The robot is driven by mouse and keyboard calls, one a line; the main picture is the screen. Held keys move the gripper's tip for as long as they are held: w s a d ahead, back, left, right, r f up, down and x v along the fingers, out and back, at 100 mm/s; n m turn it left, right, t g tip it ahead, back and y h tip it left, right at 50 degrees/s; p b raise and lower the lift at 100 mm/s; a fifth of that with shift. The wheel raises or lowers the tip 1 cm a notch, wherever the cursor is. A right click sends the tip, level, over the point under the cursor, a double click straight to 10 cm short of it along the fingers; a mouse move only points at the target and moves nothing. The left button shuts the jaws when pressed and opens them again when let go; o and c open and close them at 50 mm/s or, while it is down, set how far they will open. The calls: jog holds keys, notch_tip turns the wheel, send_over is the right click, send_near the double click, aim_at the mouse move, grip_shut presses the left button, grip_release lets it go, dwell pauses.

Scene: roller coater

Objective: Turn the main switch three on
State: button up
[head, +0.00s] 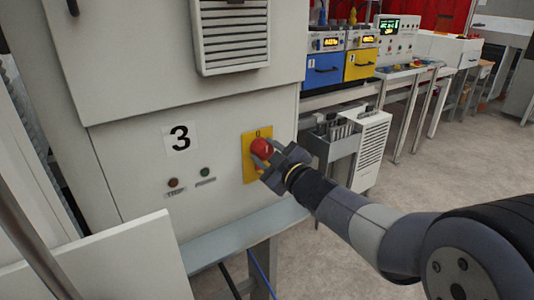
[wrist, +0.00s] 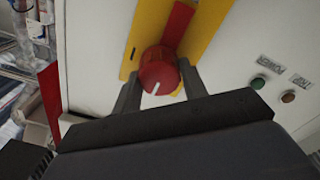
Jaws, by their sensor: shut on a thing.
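The main switch is a red rotary knob (head: 262,148) on a yellow plate (head: 248,165), set on a light cabinet panel to the right of a black number 3 label (head: 180,138). My gripper (head: 268,155) is at the knob and shut on it. In the wrist view the red knob (wrist: 160,75) sits between the two fingers of my gripper (wrist: 158,88), with a white mark on its face. The yellow plate (wrist: 215,28) and a red strip show behind it. Part of the plate is hidden by my gripper.
Left of the plate are a dark red button (head: 173,183) and a green button (head: 205,172) with small labels. A grey ledge (head: 240,237) runs below the panel. Blue and yellow drawer units (head: 322,70) stand behind at the right.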

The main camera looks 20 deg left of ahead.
jog(key=shift+m, duration=0.3)
jog(key=m+p, duration=0.2)
jog(key=m, duration=0.1)
jog(key=shift+r+m+p, duration=0.15)
jog(key=shift+m+p, duration=0.2)
jog(key=shift+m, duration=0.05)
jog(key=m+p, duration=0.2)
jog(key=m, duration=0.2)
jog(key=m+p, duration=0.2)
jog(key=m, duration=0.3)
jog(key=shift+d, duration=0.1)
jog(key=shift+w+m+p, duration=0.1)
jog(key=shift+m+p, duration=0.75)
jog(key=shift+m, duration=1.35)
jog(key=shift+f, duration=0.2)
jog(key=o, duration=1)
